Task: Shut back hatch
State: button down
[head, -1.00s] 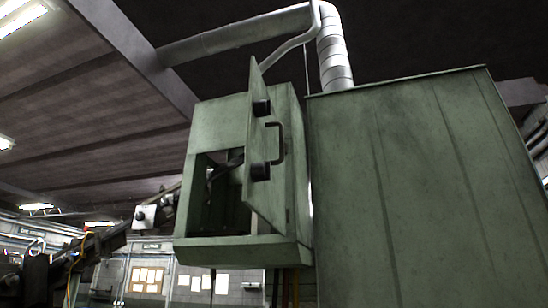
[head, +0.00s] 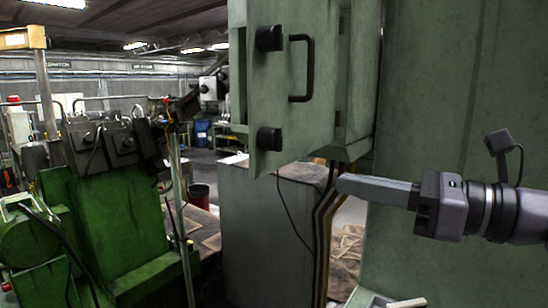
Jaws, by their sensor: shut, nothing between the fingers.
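The back hatch (head: 285,95) is a green metal door with a black bar handle (head: 304,68) and two black knobs, one near its top and one near its bottom. It stands swung open from the green cabinet (head: 362,75), and its upper end is cut off by the frame. My gripper (head: 345,184) comes in from the right with its fingers pointing left. It is shut and empty, below and to the right of the hatch, apart from it in the picture. The cabinet opening behind the hatch is mostly hidden.
A large green machine wall (head: 450,90) stands behind my gripper at right. Dark and yellow pipes (head: 322,235) run down below the cabinet. A grey box (head: 250,225) stands beneath the hatch. Green machinery (head: 100,215) fills the left. Free air lies between gripper and hatch.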

aim_at(273, 169)
jog(key=p+x, duration=0.2)
jog(key=x, duration=0.8)
jog(key=shift+w+a+p, duration=0.25)
jog(key=shift+p, duration=0.05)
jog(key=shift+w, duration=0.1)
jog(key=shift+a, duration=0.1)
